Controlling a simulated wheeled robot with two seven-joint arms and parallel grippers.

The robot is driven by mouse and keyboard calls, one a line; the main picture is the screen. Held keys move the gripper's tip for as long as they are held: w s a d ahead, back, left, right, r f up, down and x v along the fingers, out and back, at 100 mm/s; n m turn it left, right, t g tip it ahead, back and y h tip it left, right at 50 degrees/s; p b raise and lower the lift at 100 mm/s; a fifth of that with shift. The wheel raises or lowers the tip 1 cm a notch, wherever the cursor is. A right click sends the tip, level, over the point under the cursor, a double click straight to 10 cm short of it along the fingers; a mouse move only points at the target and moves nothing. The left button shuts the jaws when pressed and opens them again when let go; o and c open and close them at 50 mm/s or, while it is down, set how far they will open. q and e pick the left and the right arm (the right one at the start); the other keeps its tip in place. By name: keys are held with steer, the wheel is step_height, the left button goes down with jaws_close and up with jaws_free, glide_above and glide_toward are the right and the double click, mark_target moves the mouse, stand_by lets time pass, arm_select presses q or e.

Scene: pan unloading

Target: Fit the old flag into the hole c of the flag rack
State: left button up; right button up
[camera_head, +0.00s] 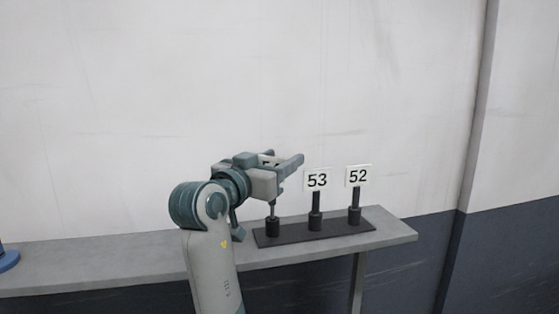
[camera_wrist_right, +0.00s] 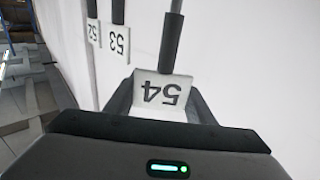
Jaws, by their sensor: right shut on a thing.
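The flag rack (camera_head: 335,236) is a dark flat base with three upright black sockets, standing on the grey bench. My right gripper (camera_head: 282,170) is over the leftmost socket (camera_head: 272,228). It is shut on the white plate of the flag marked 54 (camera_wrist_right: 163,92), seen upside down between the fingers in the right wrist view. In the head view the gripper hides that plate. A thin pole (camera_head: 273,209) runs down below the gripper to the leftmost socket; I cannot tell how deep it sits. No hole letters are readable. My left gripper is not in view.
Flag 53 (camera_head: 317,180) stands in the middle socket and flag 52 (camera_head: 358,176) in the right one, close beside my right gripper. The grey bench (camera_head: 110,262) is clear to the left, with a blue object (camera_head: 8,258) at its far left. A wall stands behind.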

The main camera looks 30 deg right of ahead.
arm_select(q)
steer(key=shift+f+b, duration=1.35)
arm_select(e)
steer(key=shift+f, duration=1.7)
steer(key=o, duration=1.2)
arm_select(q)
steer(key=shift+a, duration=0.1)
